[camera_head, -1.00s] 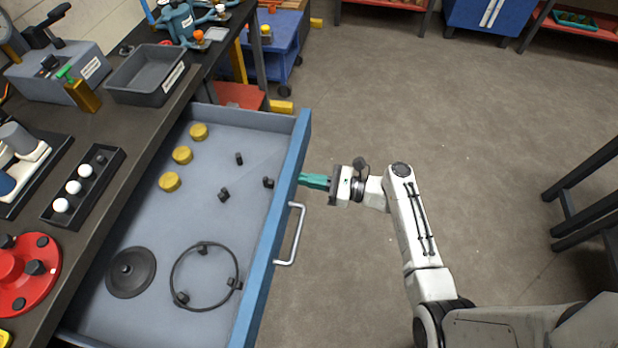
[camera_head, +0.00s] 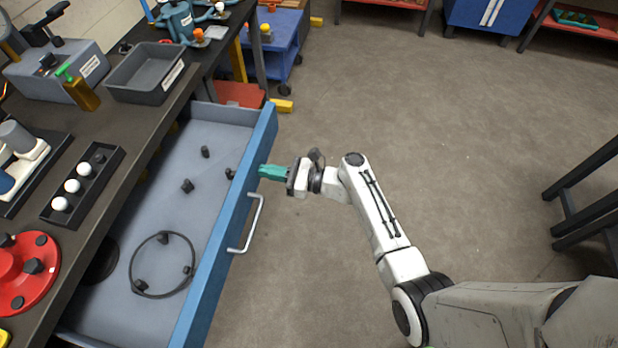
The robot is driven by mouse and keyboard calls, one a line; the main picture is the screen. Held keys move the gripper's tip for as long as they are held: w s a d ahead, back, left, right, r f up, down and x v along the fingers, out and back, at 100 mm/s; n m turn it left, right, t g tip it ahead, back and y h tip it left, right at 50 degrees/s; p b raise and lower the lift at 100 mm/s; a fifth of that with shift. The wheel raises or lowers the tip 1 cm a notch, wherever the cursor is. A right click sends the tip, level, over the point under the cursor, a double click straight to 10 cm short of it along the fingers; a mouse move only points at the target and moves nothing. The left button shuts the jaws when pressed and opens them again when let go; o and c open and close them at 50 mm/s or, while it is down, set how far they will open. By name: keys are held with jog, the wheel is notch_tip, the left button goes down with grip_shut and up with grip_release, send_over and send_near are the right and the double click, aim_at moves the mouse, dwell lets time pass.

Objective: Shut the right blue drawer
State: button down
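The blue drawer (camera_head: 234,212) is partly open, sticking out from under the dark workbench. Its blue front has a silver bar handle (camera_head: 254,226). Inside lie a black ring (camera_head: 139,288) with dark knobs, several small dark pieces (camera_head: 187,186) and a dark disc (camera_head: 101,262) partly hidden under the bench edge. My gripper (camera_head: 262,172) has teal fingers that touch or nearly touch the outer face of the drawer front, beyond the handle. The fingers look close together and hold nothing visible. The handle is not between them.
The workbench top (camera_head: 150,122) holds a grey bin (camera_head: 146,84), a tray of white balls (camera_head: 88,180) and a red round part (camera_head: 22,275). A blue cart (camera_head: 283,45) stands behind. A dark stand (camera_head: 590,190) is at the right. The floor between is clear.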

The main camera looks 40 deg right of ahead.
aim_at(188, 163)
jog(key=b+x, duration=1)
jog(key=x, duration=1.4)
jog(key=shift+w+a+f, duration=0.1)
jog(key=shift+w+f, duration=0.05)
jog(key=shift+w+r, duration=0.15)
jog(key=shift+r, duration=0.15)
